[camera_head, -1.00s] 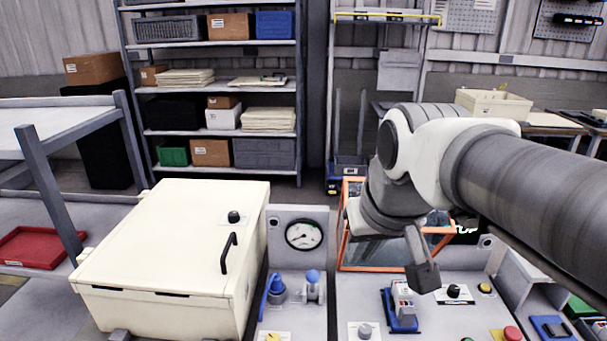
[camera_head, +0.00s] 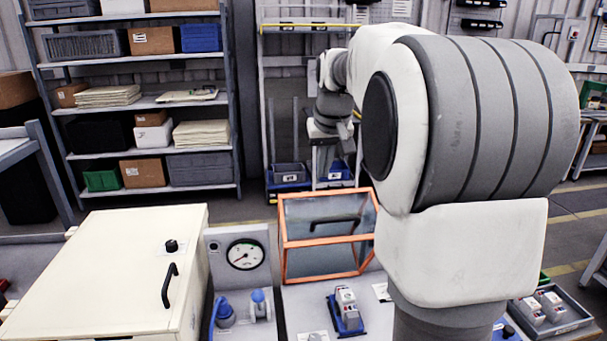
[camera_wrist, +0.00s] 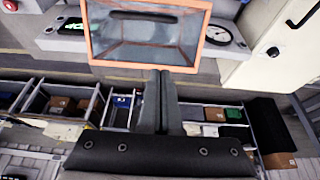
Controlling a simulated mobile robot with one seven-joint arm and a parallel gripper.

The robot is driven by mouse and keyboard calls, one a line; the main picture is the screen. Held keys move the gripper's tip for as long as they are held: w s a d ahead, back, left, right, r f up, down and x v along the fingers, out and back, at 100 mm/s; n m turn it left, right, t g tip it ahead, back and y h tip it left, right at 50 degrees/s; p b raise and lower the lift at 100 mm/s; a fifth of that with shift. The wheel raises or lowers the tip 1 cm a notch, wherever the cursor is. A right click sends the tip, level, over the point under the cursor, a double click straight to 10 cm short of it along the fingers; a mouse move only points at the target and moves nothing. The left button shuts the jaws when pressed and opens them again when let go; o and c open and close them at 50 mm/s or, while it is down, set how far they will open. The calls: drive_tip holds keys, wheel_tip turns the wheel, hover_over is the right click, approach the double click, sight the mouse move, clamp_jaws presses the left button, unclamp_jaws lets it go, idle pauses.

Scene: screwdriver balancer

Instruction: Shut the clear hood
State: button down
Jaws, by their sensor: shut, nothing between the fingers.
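The clear hood (camera_head: 318,262) has an orange frame and a dark handle (camera_head: 336,221). It stands on the grey bench right of a dial gauge, partly bordered by my arm. I cannot tell for sure how far it is open. It also shows near the top of the wrist view (camera_wrist: 145,45), with its handle (camera_wrist: 143,16) at the picture's edge. My gripper (camera_head: 325,178) hangs behind and above the hood, apart from it. In the wrist view my gripper (camera_wrist: 163,74) has its two fingers together and empty, with the tips just below the hood's frame.
A cream cabinet (camera_head: 110,270) stands left of the dial gauge (camera_head: 245,254). Blue valves (camera_head: 258,297) and a switch block (camera_head: 346,307) sit in front. A shelf rack (camera_head: 150,105) stands behind, with floor between it and the bench. My arm covers the right side.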

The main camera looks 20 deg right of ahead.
approach(322, 208)
drive_tip(key=shift+w+a+f, duration=0.35)
drive_tip(key=shift+a+f, duration=0.3)
drive_tip(key=shift+f, duration=0.25)
drive_tip(key=shift+s+a+f, duration=0.25)
drive_tip(key=shift+s+f, duration=0.65)
drive_tip(key=shift+f, duration=0.1)
drive_tip(key=shift+s+a+f, duration=0.1)
drive_tip(key=shift+s+f, duration=0.35)
drive_tip(key=shift+s, duration=0.05)
drive_tip(key=shift+s+f, duration=0.1)
drive_tip(key=shift+f, duration=0.05)
